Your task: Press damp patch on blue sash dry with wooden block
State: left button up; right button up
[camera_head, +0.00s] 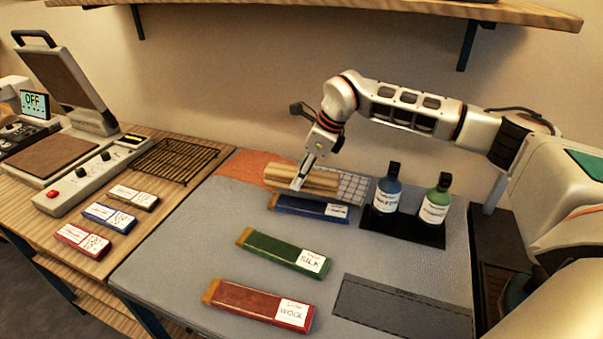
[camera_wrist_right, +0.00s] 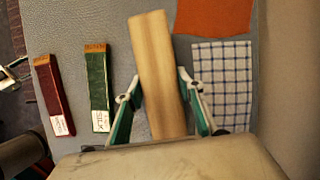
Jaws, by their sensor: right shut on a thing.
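The blue sash (camera_head: 312,208) lies folded on the grey table, with a white label at its right end. My right gripper (camera_head: 300,181) is shut on the wooden block (camera_head: 325,180), a long pale bar, and holds it over the far side of the blue sash. The block (camera_wrist_right: 158,75) also shows between the fingers (camera_wrist_right: 158,108) in the right wrist view, where it covers the sash. No damp patch can be made out. I cannot tell whether the block touches the sash.
Green (camera_head: 283,249) and red (camera_head: 258,302) sashes lie nearer. A checked cloth (camera_head: 351,187) and an orange cloth (camera_head: 248,165) lie behind. Two bottles (camera_head: 387,192) (camera_head: 435,203) stand in a black holder at right. A press (camera_head: 60,150) and wire rack (camera_head: 175,160) are left.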

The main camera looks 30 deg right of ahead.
jog(key=shift+f+b, duration=0.35)
jog(key=shift+f, duration=0.1)
jog(key=shift+f+b, duration=1.05)
jog(key=shift+f, duration=0.15)
notch_tip(320, 180, down, 2)
jog(key=shift+f+b, duration=0.15)
jog(key=shift+b, duration=0.8)
jog(key=shift+f, duration=0.25)
pick_arm(q)
jog(key=f, duration=0.1)
jog(key=d+f, duration=0.1)
jog(key=f, duration=0.1)
jog(key=shift+w+d+f+h, duration=0.25)
jog(key=shift+h, duration=0.05)
jog(key=shift+w+r, duration=0.15)
jog(key=shift+r, duration=0.1)
pick_arm(e)
jog(key=shift+r, duration=0.1)
